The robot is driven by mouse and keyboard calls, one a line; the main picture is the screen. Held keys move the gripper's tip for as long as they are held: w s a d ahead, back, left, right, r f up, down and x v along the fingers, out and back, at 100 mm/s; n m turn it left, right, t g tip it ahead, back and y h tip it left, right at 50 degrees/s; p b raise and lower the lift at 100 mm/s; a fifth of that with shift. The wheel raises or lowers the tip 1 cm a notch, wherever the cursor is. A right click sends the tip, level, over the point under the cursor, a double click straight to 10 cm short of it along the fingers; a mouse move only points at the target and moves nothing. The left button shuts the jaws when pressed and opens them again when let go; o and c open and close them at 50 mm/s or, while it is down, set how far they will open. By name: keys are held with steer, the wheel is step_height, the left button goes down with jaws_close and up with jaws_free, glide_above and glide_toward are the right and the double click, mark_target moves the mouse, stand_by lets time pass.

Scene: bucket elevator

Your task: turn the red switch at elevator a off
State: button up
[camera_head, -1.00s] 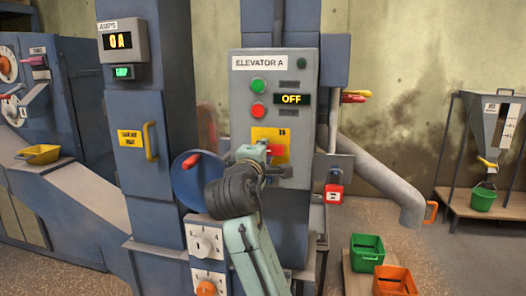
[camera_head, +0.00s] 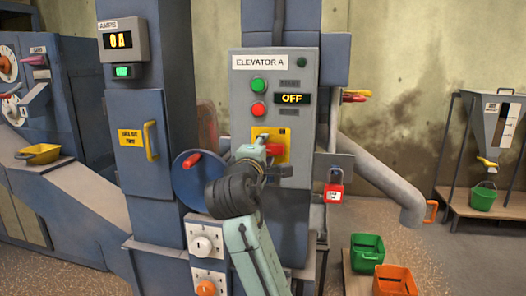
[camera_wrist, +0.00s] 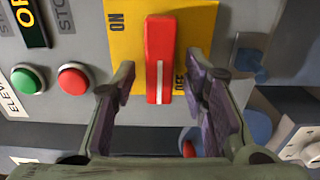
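The red switch (camera_wrist: 158,60) is a long red handle with a white line on a yellow plate (camera_wrist: 200,18). In the wrist view the handle stands upright, with ON to its upper left and OFF to its right, partly hidden by a finger. The wrist view is turned about a quarter from the head view. My gripper (camera_wrist: 160,82) is open, one finger on each side of the handle, with visible gaps. In the head view my gripper (camera_head: 258,158) partly covers the switch (camera_head: 281,150) on the Elevator A panel (camera_head: 240,95). The panel display (camera_head: 292,98) reads OFF.
Green (camera_head: 259,86) and red (camera_head: 258,110) buttons sit above the switch. A blue wheel (camera_head: 190,182) with a red grip stands close left of my gripper. A red padlock (camera_head: 334,188) hangs at the right. A slanted pipe (camera_head: 385,180) extends further right.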

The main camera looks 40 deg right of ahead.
steer(key=v, duration=1.2)
